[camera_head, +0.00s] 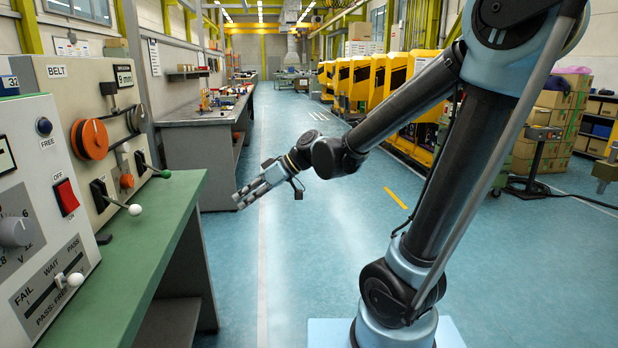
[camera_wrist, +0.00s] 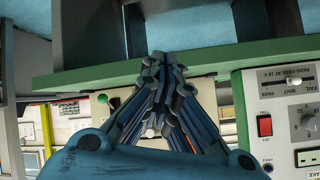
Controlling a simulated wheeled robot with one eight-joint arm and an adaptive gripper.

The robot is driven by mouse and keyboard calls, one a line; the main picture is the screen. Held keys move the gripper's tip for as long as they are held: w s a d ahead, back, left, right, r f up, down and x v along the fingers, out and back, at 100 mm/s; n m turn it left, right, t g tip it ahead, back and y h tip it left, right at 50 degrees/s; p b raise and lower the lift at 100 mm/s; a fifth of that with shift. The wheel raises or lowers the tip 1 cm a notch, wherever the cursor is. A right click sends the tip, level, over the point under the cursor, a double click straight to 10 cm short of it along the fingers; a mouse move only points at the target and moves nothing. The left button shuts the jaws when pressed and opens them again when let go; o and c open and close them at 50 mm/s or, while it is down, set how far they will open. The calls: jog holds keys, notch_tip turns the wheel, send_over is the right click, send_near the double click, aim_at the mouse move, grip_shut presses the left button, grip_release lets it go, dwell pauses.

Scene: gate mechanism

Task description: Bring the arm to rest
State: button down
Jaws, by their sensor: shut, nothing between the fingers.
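My gripper (camera_head: 245,197) hangs over the open floor in the head view, to the right of the green bench (camera_head: 165,215) and clear of it. Its fingers are together and hold nothing. In the wrist view my gripper (camera_wrist: 163,62) shows with its fingertips meeting at the middle. My arm stretches from its base at the lower right up and back down toward the left. The fingers hide part of the beige panel behind them in the wrist view.
A beige BELT panel (camera_head: 60,72) with an orange knob (camera_head: 90,139) and levers stands on the green bench. A white panel (camera_head: 30,240) with a red switch (camera_head: 66,197) is nearer. A grey workbench (camera_head: 190,117) stands behind. Boxes (camera_head: 552,99) stand at right. The floor between is free.

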jog(key=s+d+f+m+t+h, duration=0.1)
jog(key=s+d+f+m+h, duration=0.2)
jog(key=d, duration=0.9)
jog(key=s+d+f+m+t+h, duration=0.1)
jog(key=d+f+m+h, duration=0.3)
jog(key=d, duration=0.9)
jog(key=s+d+f+m+t+h, duration=0.1)
jog(key=s+d+f+m+h, duration=0.3)
jog(key=d, duration=0.9)
jog(key=f+m, duration=0.1)
jog(key=m, duration=0.2)
jog(key=shift+s+f, duration=0.3)
jog(key=shift+a, duration=0.15)
